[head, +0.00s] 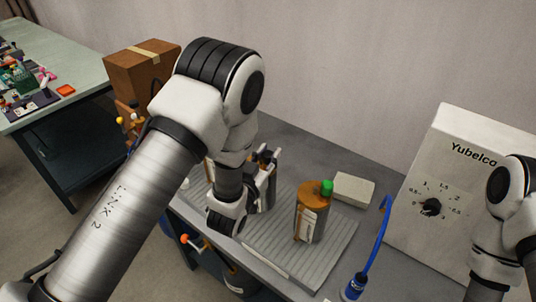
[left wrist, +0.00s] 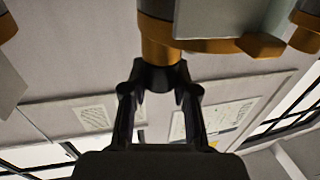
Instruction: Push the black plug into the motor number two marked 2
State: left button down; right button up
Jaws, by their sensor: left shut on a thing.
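In the left wrist view, my left gripper (left wrist: 160,88) points up with its two black fingers closed on a black plug (left wrist: 160,74). The plug is right below a gold fitting (left wrist: 160,48) under a grey motor body (left wrist: 215,18); they look in contact or nearly so, and I cannot tell how far in it sits. No number 2 is readable. In the head view, my left arm bends down over the table and its wrist partly hides the gripper and what is behind it. My right arm shows at the right edge, its gripper out of frame.
A pale block (head: 353,189), a blue cable (head: 379,240) and a white Yubelca box (head: 450,190) with a dial are to the right. A cardboard box (head: 140,75) stands behind my left arm.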

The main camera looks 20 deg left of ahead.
pick_arm(q)
jog(key=c, duration=0.8)
grip_release()
jog(key=shift+f, duration=0.1)
jog(key=s+a, duration=0.1)
jog(key=s, duration=0.7)
